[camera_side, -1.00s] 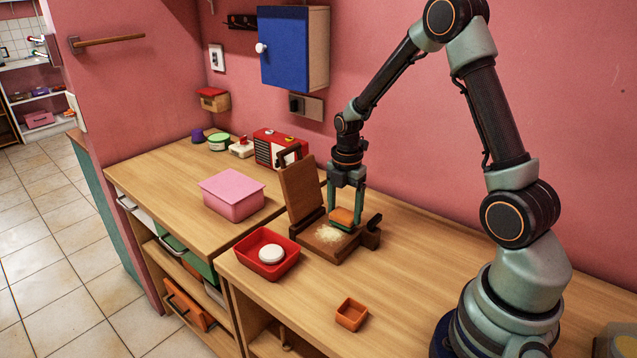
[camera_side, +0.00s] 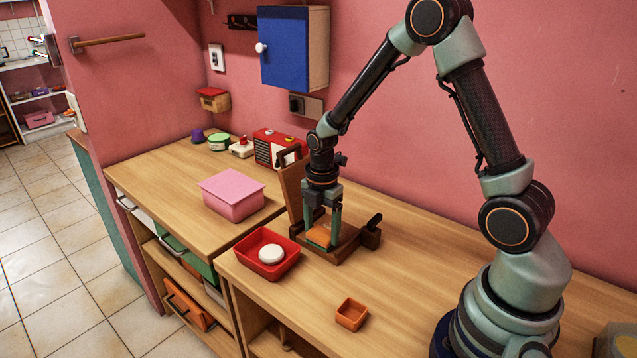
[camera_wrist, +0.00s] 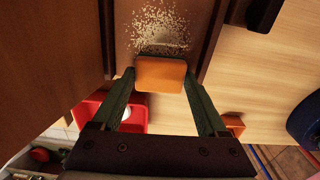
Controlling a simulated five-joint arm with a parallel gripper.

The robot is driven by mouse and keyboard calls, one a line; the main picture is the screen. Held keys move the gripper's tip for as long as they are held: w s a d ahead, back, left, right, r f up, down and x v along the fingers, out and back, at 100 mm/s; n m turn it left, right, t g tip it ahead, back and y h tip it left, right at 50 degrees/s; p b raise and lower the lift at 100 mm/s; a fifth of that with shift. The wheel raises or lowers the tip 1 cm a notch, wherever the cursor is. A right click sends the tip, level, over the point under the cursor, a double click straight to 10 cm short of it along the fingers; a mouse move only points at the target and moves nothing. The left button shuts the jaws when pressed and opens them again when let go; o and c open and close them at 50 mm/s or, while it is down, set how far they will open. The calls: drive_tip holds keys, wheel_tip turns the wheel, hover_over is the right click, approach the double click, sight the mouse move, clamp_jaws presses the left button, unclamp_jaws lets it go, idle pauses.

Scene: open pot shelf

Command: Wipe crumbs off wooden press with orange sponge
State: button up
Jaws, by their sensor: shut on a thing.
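The wooden press (camera_side: 347,249) stands on the counter with its lid (camera_side: 291,186) raised. The orange sponge (camera_side: 318,236) is between the fingers of my gripper (camera_side: 321,231), low over the left front part of the press bed. It appears to rest on the bed, but contact is hard to tell. In the wrist view the sponge (camera_wrist: 160,75) sits between both green fingertips. Pale crumbs (camera_wrist: 158,22) are scattered on the bed beyond the sponge. In the side view the gripper and sponge hide the crumbs.
A red tray (camera_side: 267,268) holding a white round thing (camera_side: 271,254) stands close to the left of the press. A small orange box (camera_side: 351,314) is in front. A pink box (camera_side: 232,195) and a red radio (camera_side: 276,147) stand further left. The counter right of the press is clear.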

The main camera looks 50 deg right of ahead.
drive_tip(key=shift+w+d+r, duration=0.1)
drive_tip(key=shift+w+d, duration=0.1)
drive_tip(key=shift+w, duration=0.15)
drive_tip(key=shift+d, duration=3.85)
drive_tip(key=shift+w+a, duration=0.1)
drive_tip(key=shift+w, duration=0.3)
drive_tip(key=shift+w+a+f, duration=0.15)
drive_tip(key=shift+w+f, duration=0.05)
drive_tip(key=shift+a, duration=3.85)
drive_tip(key=shift+d+r, duration=0.1)
drive_tip(key=shift+r, duration=4)
drive_tip(key=shift+d, duration=0.1)
